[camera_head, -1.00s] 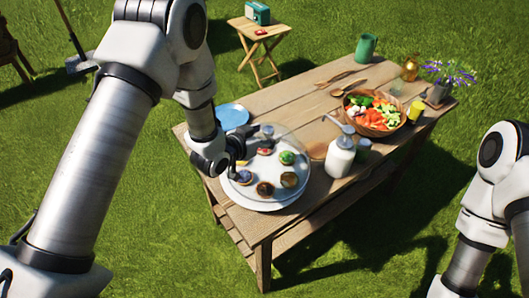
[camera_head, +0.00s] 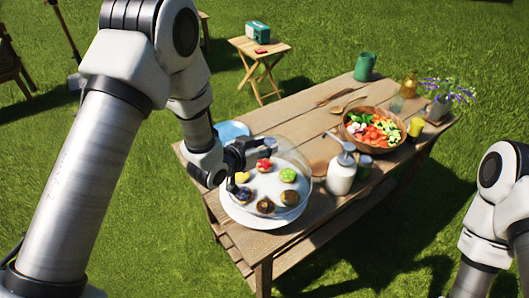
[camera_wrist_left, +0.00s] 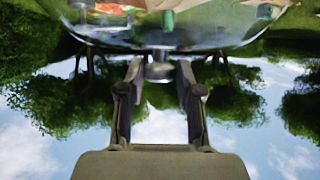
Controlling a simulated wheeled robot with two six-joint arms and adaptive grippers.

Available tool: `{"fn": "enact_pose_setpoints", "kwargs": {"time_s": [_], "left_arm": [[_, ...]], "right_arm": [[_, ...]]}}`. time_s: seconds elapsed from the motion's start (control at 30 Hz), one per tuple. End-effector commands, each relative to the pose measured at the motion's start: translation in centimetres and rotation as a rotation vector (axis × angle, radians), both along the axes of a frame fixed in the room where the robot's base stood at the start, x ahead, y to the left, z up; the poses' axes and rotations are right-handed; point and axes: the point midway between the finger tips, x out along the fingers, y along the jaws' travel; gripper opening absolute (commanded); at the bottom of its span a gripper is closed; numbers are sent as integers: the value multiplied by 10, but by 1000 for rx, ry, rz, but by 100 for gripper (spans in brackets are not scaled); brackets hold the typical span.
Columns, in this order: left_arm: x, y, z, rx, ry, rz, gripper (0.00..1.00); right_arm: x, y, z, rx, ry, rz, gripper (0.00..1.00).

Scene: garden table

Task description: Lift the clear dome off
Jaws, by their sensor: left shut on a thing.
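The clear dome (camera_head: 297,158) is over a round white plate (camera_head: 262,223) at the table's near left end. Several small cakes (camera_head: 265,205) with colourful toppings lie on the plate and show through or below the dome. My left gripper (camera_head: 236,166) is at the dome's left side and shut on its knob. In the left wrist view the knob (camera_wrist_left: 160,71) sits between the two fingers, with the curved clear dome (camera_wrist_left: 165,38) beyond. The dome seems raised and tilted; the gap to the plate is hard to judge. My right gripper is out of view.
A white pump bottle (camera_head: 341,173) and a small jar (camera_head: 364,166) stand close to the dome's right. A wooden salad bowl (camera_head: 374,128) is farther right. A blue plate (camera_head: 231,131) lies behind my left gripper. The table's back middle is fairly clear.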

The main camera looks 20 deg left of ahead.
Motion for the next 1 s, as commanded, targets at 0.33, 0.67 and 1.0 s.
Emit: {"fn": "enact_pose_setpoints", "kwargs": {"time_s": [0.33, 0.67, 1.0], "left_arm": [[-10, 2, 14, -1, -2, 1, 0], [-47, 7, 17, -2, -3, 1, 0], [-89, 14, 22, -2, -3, 1, 0]], "right_arm": [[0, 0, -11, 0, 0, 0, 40], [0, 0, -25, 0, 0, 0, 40], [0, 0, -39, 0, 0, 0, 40]]}}
